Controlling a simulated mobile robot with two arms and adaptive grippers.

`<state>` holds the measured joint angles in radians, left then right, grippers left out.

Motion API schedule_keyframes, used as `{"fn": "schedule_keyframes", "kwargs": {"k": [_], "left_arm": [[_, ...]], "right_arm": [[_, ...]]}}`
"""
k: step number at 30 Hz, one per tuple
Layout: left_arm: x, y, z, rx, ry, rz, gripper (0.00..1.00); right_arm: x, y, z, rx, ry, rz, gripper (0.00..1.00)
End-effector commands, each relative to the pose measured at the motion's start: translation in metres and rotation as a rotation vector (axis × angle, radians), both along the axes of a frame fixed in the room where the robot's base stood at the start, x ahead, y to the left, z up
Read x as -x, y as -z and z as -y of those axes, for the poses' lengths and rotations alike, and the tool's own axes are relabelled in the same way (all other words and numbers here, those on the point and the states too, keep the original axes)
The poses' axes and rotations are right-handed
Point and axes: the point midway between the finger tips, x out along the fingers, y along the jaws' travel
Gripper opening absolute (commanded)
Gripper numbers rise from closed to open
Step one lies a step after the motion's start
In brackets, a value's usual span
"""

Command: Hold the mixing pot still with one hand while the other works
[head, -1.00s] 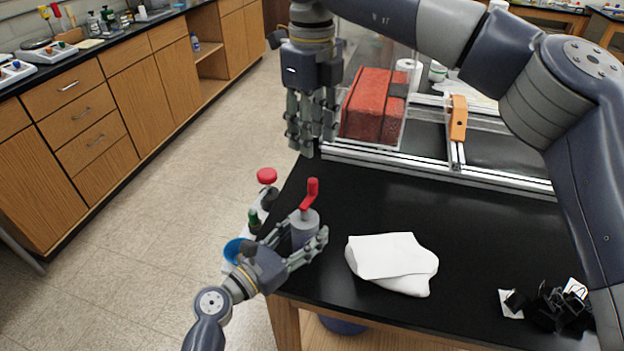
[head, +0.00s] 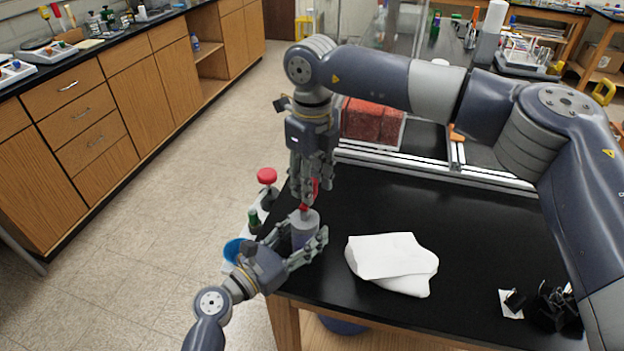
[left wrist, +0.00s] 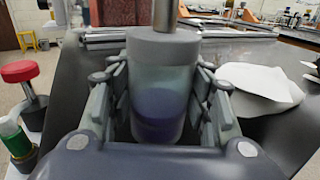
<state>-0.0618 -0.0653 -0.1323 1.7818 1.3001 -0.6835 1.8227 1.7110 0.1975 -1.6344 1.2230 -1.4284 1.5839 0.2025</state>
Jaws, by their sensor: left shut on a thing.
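The mixing pot (head: 304,224) is a grey-lidded cylinder near the left edge of the black table. My left gripper (head: 308,248) is shut around its body, with fingers on both sides. In the left wrist view the pot (left wrist: 160,85) stands upright, with a dark purple band low in its see-through wall. A metal shaft (left wrist: 165,15) rises from its lid. The pot's red crank handle (head: 305,208) is partly hidden behind my right gripper (head: 314,192). The right gripper points down at the handle from above; whether its fingers grip it is unclear.
Black clips (head: 552,308) lie at right. An aluminium frame (head: 420,165) stands behind.

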Motion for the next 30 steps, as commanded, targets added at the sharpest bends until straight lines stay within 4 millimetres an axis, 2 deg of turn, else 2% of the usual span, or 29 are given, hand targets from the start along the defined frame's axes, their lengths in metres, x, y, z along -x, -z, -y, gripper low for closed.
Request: {"fn": "schedule_keyframes", "kwargs": {"k": [1,6,20,30], "left_arm": [[0.000,0.001,0.000,-0.001,0.000,-0.001,0.19],[0.000,0.001,0.000,-0.001,0.000,-0.001,0.19],[0.000,0.001,0.000,-0.001,0.000,-0.001,0.19],[0.000,0.001,0.000,-0.001,0.001,-0.001,0.19]], "right_arm": [[0.000,0.000,0.000,0.000,0.000,0.000,0.37],[0.000,0.000,0.000,0.000,0.000,0.000,0.00],[-0.001,-0.001,-0.002,0.000,-0.054,0.001,0.00],[-0.003,0.000,-0.011,-0.001,-0.298,0.001,0.00]]}}
